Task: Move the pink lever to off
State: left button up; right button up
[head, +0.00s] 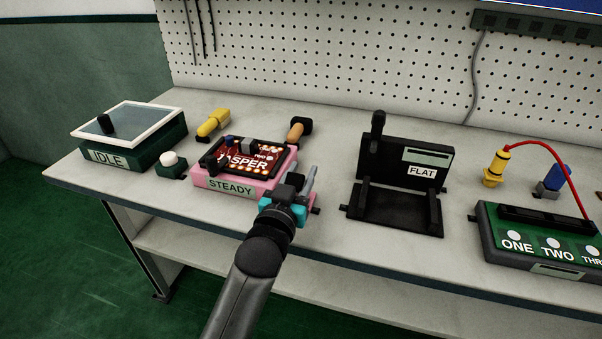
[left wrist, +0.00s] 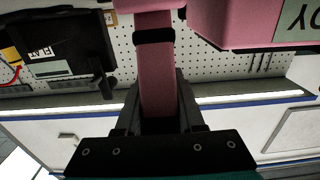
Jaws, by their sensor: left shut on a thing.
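The pink lever (left wrist: 156,75) shows in the left wrist view as a flat pink bar with a black band near its upper end in that picture. My left gripper (left wrist: 158,98) is shut on it, with a dark finger on each side of the bar. In the head view my left gripper (head: 297,190) is at the right front of the pink fixture (head: 206,180) labelled STEADY, and it hides most of the lever. The fixture's pink body (left wrist: 250,22) also shows at the upper right of the left wrist view. My right gripper is not in view.
A dark board (head: 148,157) lies in the pink fixture. A black stand (head: 400,165) labelled FLAT is to the right. A green box (head: 150,150) labelled IDLE and a white button (head: 170,160) are to the left. Bare bench (head: 335,160) lies between the fixture and the stand.

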pick_arm(q)
grip_shut()
dwell(0.6)
